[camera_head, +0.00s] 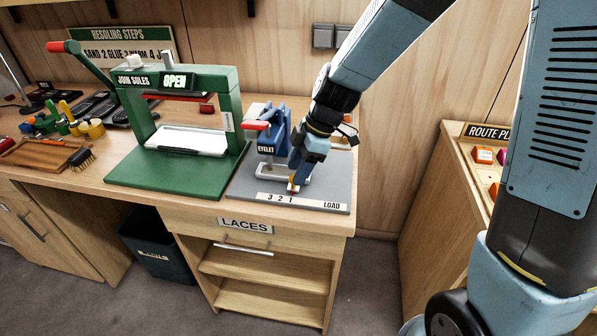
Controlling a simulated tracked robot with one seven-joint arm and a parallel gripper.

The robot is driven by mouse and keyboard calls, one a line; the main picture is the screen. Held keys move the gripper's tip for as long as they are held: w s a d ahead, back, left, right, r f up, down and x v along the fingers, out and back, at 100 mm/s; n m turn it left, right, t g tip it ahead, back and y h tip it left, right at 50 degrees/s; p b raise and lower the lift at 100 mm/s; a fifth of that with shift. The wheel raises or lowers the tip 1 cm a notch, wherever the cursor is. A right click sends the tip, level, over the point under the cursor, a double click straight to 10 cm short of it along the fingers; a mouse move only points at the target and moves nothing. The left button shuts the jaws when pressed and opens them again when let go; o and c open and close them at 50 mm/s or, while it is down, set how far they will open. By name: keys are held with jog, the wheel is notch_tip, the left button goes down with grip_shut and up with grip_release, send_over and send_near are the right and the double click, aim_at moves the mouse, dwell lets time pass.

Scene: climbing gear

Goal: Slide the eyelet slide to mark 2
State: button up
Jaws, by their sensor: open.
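The blue eyelet press (269,137), labelled EYELET and with a red handle, stands on a grey base plate (240,186) at the right end of the bench. A pale slide (268,171) shows below the press. The scale strip (300,202) along the plate's front edge reads 3, 2, 1 and LOAD from left to right. My gripper (294,185) points down at the right part of the slide, just above the mark 1. It is open. A small red and yellow part shows at its fingertips. My gripper hides part of the slide, and I cannot tell whether they touch.
A green press (180,179) marked JOIN SOLES and OPEN stands close to the left of the plate. Tools and a brush (82,159) lie farther left. A cabinet (437,190) with orange holds stands to the right, across a gap.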

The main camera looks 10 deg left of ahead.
jog(key=shift+x, duration=0.8)
grip_shut()
